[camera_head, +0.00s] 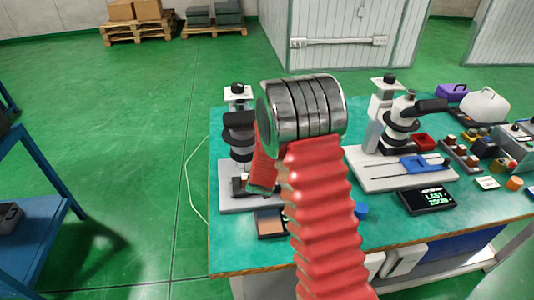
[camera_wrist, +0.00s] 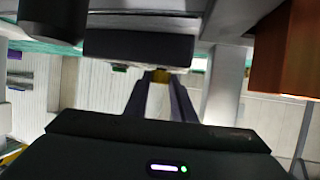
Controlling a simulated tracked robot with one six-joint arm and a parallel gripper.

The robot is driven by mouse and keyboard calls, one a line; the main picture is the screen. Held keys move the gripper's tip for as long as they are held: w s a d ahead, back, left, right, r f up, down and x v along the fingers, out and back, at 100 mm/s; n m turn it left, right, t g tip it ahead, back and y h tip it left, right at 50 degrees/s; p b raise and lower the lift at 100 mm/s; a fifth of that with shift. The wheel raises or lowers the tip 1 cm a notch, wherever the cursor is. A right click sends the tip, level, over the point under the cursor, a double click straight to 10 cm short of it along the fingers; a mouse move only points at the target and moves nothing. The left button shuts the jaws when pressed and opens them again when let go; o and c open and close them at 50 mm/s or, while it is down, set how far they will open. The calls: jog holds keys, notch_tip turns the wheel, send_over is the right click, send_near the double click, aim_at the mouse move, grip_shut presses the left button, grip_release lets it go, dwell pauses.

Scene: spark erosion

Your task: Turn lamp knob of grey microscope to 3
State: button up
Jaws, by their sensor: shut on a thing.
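The grey microscope (camera_head: 238,137) stands at the left end of the green-topped bench, with a black head and a pale grey base. My red arm covers its right side in the head view, and my gripper is hidden there. In the wrist view my gripper (camera_wrist: 160,78) has its two fingers closed together on a small yellowish piece (camera_wrist: 160,76), just below a dark block. This piece seems to be the lamp knob. Its marks and pointer cannot be read, so its setting cannot be told.
A second microscope (camera_head: 400,130) with a white base stands to the right. A black display box (camera_head: 428,199) and a small tray (camera_head: 270,223) lie near the front edge. In the wrist view a dark block (camera_wrist: 138,48) and an orange-brown block (camera_wrist: 287,50) are close to my gripper.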

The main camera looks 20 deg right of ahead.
jog(key=shift+w, duration=0.1)
jog(key=o, duration=1.1)
jog(key=shift+c, duration=0.2)
jog(key=v, duration=1.3)
jog(key=shift+s+a, duration=0.2)
jog(key=shift+s, duration=0.2)
